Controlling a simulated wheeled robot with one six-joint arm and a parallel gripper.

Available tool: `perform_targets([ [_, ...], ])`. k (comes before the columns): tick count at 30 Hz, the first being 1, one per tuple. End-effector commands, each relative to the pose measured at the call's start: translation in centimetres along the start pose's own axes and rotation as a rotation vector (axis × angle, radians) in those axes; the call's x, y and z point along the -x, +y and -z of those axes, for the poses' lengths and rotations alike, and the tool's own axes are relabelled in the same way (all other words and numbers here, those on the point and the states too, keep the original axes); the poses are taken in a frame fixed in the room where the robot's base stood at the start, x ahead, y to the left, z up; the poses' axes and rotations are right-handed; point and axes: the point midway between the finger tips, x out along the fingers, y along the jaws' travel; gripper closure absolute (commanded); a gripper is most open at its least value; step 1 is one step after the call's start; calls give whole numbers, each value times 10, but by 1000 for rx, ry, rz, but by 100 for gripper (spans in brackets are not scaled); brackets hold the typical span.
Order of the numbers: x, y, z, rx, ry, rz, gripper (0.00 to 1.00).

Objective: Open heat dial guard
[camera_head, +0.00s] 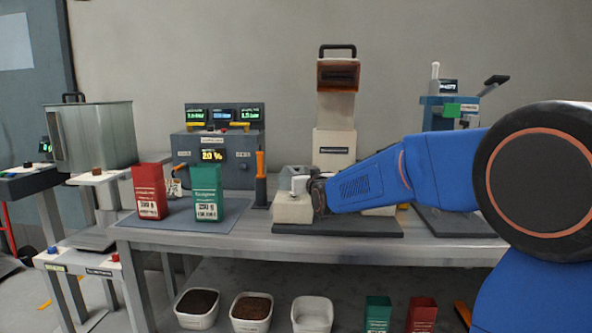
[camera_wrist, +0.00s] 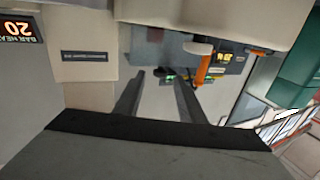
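In the head view my blue arm reaches left. My gripper (camera_head: 317,193) is beside a low beige block (camera_head: 293,210) with a small white upright piece (camera_head: 299,185) on top. I cannot tell whether that piece is the heat dial guard. In the wrist view the two dark fingers of my gripper (camera_wrist: 160,78) are apart with nothing seen held between them. An upside-down heat display (camera_wrist: 17,28) glows orange at the top left there. The dial itself cannot be made out in either view, and my gripper hides part of the block.
A tall beige machine (camera_head: 335,115) stands behind my gripper. Left of it are an orange-handled lever (camera_head: 261,175), a green bag (camera_head: 206,190), a red bag (camera_head: 150,192) and a grey control box (camera_head: 235,145). A blue machine (camera_head: 440,115) stands behind my arm.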

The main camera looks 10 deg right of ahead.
Motion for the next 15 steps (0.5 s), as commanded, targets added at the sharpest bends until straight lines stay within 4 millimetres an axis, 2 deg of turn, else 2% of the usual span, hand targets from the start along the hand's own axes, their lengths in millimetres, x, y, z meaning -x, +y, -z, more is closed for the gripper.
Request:
perform_targets([
  [6, -31, 0, 0, 0, 0, 0, 64],
  [15, -48, 0, 0, 0, 0, 0, 64],
])
